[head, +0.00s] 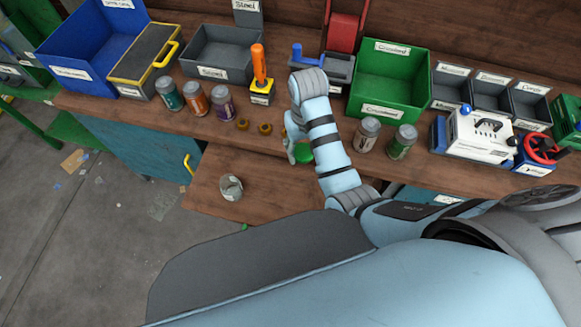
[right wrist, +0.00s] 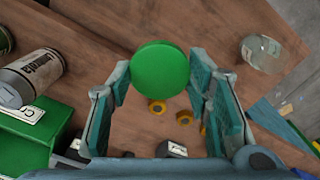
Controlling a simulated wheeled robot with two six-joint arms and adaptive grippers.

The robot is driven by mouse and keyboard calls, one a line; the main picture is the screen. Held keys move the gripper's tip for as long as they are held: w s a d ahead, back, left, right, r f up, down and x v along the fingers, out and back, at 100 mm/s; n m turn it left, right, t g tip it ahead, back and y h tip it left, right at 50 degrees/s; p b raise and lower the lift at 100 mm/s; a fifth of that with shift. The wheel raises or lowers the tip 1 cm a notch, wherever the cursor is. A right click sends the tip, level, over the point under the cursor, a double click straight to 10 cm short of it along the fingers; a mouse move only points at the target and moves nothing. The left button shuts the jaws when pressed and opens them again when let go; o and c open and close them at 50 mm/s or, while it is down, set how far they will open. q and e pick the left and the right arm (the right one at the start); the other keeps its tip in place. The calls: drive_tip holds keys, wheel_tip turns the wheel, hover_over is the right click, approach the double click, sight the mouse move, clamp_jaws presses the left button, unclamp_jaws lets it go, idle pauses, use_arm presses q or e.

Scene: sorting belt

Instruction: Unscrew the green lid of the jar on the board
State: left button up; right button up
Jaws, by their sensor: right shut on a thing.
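The green lid (head: 304,155) is at my right gripper (head: 296,152). In the right wrist view the lid (right wrist: 160,69) is a flat green disc between the fingertips of my right gripper (right wrist: 158,73), which is shut on it. A clear glass jar (head: 231,188) stands on the lower wooden board (head: 262,197), to the left of the gripper and apart from it. The jar also shows in the right wrist view (right wrist: 262,53), with no green lid on it. My left gripper is not in view.
Several labelled jars stand on the bench: a teal one (head: 170,94), an orange one (head: 196,98), a purple one (head: 223,103). Two more (head: 367,135) (head: 402,142) stand right of my arm. Brass rings (head: 264,128) lie nearby. A green bin (head: 392,82) stands behind. The board around the glass jar is clear.

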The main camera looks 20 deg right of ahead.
sight(300, 184)
wheel_tip(300, 184, down, 19)
drive_tip(key=b, duration=0.5)
drive_tip(key=shift+w+a+f, duration=0.1)
drive_tip(key=shift+w+a, duration=0.05)
drive_tip(key=shift+f, duration=0.15)
drive_tip(key=o, duration=1.3)
